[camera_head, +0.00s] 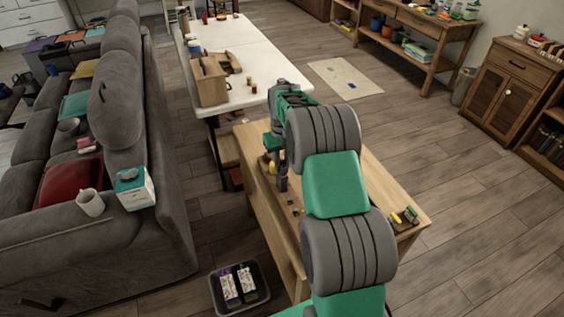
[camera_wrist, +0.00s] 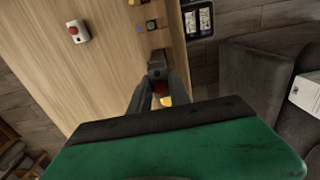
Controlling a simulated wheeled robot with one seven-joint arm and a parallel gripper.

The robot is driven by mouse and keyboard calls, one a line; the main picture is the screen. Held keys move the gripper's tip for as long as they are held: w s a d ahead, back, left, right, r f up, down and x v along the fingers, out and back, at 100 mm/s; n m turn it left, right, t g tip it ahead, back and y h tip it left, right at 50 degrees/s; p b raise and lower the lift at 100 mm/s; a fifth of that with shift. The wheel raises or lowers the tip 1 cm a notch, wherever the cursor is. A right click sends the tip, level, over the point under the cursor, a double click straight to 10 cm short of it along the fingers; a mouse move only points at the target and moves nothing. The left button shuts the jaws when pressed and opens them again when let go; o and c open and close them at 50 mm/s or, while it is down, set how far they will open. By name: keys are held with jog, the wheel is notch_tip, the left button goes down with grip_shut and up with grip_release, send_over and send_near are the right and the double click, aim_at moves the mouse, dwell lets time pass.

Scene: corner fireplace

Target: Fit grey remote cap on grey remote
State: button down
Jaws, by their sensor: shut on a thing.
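My gripper (camera_wrist: 157,78) points down over the wooden table in the wrist view, its two fingers closing towards each other. It is shut on a small dark grey piece (camera_wrist: 156,69) at the fingertips, likely the grey remote cap; its shape is mostly hidden. In the head view my gripper (camera_head: 281,183) is low over the table's left side and too small to show its grip. A small dark grey item (camera_wrist: 151,25) lies on the table beyond the fingertips; I cannot tell whether it is the grey remote. A red and yellow thing (camera_wrist: 164,99) shows between the fingers.
The wooden table (camera_head: 270,222) has small parts along its left edge and a small tray (camera_head: 406,218) at its right. A white piece with a red top (camera_wrist: 78,32) lies on clear tabletop. A dark bin (camera_head: 240,287) stands on the floor beside the sofa (camera_head: 165,225).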

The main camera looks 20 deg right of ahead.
jog(key=shift+f+b, duration=0.4)
jog(key=shift+f, duration=0.3)
jog(key=c, duration=1.1)
grip_release()
jog(key=shift+c, duration=0.2)
jog(key=shift+r, duration=0.1)
